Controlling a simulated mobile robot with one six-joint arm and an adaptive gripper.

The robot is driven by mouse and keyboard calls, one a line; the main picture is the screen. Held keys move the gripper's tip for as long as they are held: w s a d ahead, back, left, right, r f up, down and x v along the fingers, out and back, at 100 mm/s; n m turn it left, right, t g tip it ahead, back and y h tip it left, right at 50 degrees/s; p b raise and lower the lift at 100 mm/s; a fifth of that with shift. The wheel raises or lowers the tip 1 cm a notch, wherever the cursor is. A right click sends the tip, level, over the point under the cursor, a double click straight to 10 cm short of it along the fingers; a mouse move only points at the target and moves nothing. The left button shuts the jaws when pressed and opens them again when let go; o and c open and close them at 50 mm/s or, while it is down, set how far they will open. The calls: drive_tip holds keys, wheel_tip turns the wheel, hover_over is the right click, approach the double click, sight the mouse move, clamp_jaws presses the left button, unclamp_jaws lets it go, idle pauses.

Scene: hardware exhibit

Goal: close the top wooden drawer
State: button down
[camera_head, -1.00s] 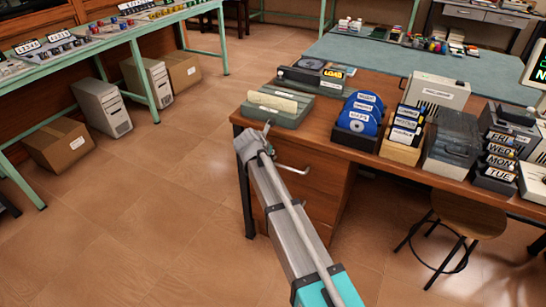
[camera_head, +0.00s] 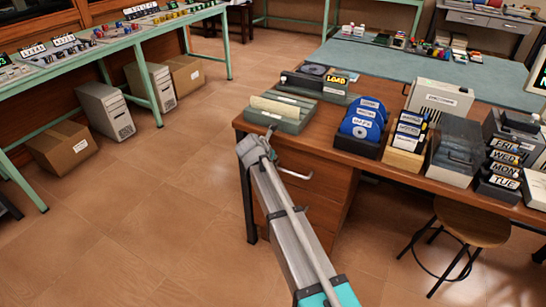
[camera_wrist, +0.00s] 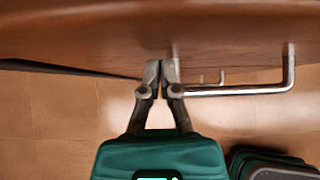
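The wooden drawer unit (camera_head: 310,195) is under the left end of the desk. A metal bar handle (camera_head: 295,174) shows on its top drawer. In the wrist view the brown wooden front (camera_wrist: 120,35) fills the top, with the top handle (camera_wrist: 245,92) running to the right below it. My gripper (camera_wrist: 161,70) has its two fingertips together, at the wooden front by the left end of the handle. The fingers partly hide that end. My gripper is partly hidden by my arm in the head view (camera_head: 270,134). How far the drawer stands out is hard to tell.
The desk top (camera_head: 330,115) carries blue discs (camera_head: 364,118), file boxes and day-labelled trays. A stool (camera_head: 470,222) stands under the desk to the right. Cardboard boxes and computer towers (camera_head: 105,110) are at the left. The floor (camera_head: 160,215) left of the desk is clear.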

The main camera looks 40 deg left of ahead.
drive_tip(key=s+f+p+v, duration=0.1)
drive_tip(key=p+v, duration=0.6)
drive_tip(key=v, duration=0.5)
drive_tip(key=shift+s+d+f, duration=0.15)
drive_tip(key=shift+s+d, duration=0.2)
drive_tip(key=shift+s, duration=0.2)
drive_tip(key=w+d+f+m+g+h, duration=0.1)
drive_tip(key=w+d+m, duration=0.45)
drive_tip(key=d, duration=0.65)
drive_tip(key=w+d+f+m+g+h, duration=0.2)
drive_tip(key=w+d+m, duration=0.4)
drive_tip(key=d, duration=0.6)
drive_tip(key=w+d+f+m+g+h, duration=0.1)
drive_tip(key=w+d+m, duration=0.3)
drive_tip(key=d+m, duration=0.55)
drive_tip(key=s+d+f+m+g+y, duration=0.15)
drive_tip(key=s+d+m, duration=0.25)
drive_tip(key=d+m, duration=0.9)
drive_tip(key=s+d+m+g, duration=0.3)
drive_tip(key=s+d+m, duration=0.15)
drive_tip(key=d, duration=1.65)
wheel_tip(320, 180, up, 18)
drive_tip(key=p, duration=1.8)
drive_tip(key=shift+w+r, duration=0.25)
drive_tip(key=shift+w, duration=0.05)
